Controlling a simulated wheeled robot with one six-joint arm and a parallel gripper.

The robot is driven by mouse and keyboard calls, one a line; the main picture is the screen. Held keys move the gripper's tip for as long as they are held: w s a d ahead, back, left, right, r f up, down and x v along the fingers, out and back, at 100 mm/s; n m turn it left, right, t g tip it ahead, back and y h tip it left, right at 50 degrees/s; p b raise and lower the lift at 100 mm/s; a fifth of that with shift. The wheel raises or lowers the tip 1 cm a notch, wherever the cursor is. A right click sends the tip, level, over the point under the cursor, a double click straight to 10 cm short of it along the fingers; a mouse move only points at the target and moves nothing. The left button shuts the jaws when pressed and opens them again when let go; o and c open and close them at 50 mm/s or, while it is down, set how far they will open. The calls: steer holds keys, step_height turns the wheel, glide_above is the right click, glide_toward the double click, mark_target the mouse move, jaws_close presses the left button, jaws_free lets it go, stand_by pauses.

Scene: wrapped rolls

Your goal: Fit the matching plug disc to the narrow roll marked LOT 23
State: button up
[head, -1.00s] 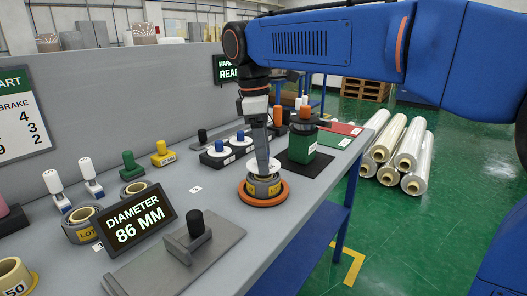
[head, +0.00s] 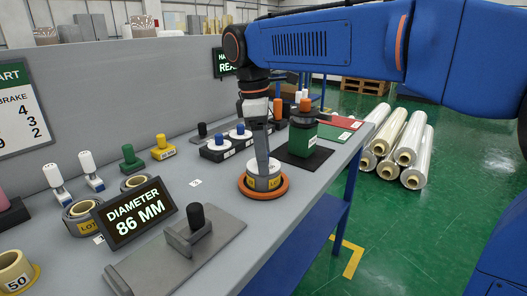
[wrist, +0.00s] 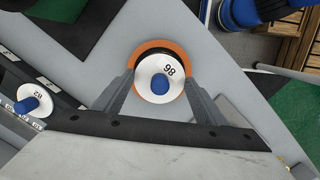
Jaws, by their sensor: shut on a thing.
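My gripper (head: 264,166) points down over the narrow roll (head: 264,183), which has a yellow LOT label whose number I cannot read and stands in an orange ring (head: 284,187). It is shut on a white plug disc (wrist: 149,72) with a blue knob. The disc's number looks like 86, upside down in the wrist view, with a fingertip at each side (wrist: 160,86). The disc is at the roll's top; I cannot tell whether it is fully seated. The roll is mostly hidden under the disc in the wrist view.
A screen (head: 137,213) reads DIAMETER 86 MM. A grey fixture with a black knob (head: 196,216) stands in front. Other discs with blue knobs sit in a black rack (head: 216,152). A green block (head: 303,138) stands behind. More rolls are at left (head: 82,220).

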mark_target(255, 164)
steer(key=shift+f, duration=0.1)
steer(key=o, duration=1.1)
steer(key=r, duration=0.5)
steer(key=a+r, duration=0.1)
steer(key=r, duration=0.5)
steer(key=a+r, duration=0.1)
steer(key=r, duration=0.5)
steer(key=shift+r, duration=0.15)
